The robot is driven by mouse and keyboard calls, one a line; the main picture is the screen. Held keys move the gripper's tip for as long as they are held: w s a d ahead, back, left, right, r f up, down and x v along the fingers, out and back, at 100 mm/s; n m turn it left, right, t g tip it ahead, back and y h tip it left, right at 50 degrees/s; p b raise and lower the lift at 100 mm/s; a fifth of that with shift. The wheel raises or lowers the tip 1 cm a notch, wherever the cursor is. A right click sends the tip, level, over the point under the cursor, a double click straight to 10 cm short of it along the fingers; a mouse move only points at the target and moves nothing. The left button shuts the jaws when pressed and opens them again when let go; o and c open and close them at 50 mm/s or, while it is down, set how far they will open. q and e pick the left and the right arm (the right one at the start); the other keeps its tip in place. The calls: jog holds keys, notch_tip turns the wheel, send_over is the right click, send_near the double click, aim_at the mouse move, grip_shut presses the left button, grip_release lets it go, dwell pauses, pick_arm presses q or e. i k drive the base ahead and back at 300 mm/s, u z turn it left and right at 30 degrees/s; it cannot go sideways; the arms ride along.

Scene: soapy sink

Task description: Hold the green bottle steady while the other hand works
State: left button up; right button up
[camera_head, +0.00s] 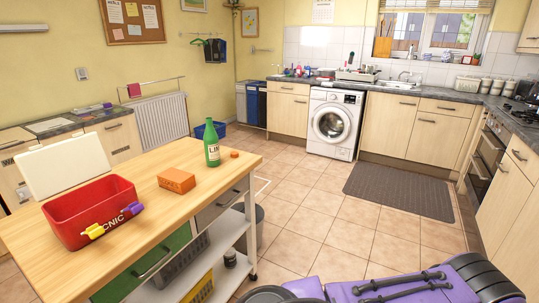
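The green bottle (212,150) stands upright on the wooden top of the island (130,227), near its far right end. It has a pale label with dark letters, partly readable. Nothing touches it. Neither of my grippers is in view.
An orange block (177,181) lies left of the bottle, and a small orange-brown round piece (234,154) lies to its right. A red picnic box (92,211) with an open white lid (64,165) stands at the left. The tiled floor right of the island is mostly clear, with a grey mat (400,190).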

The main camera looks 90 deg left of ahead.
aim_at(211, 138)
jog(key=u, duration=2.05)
jog(key=i, duration=3.65)
jog(key=u, duration=3.95)
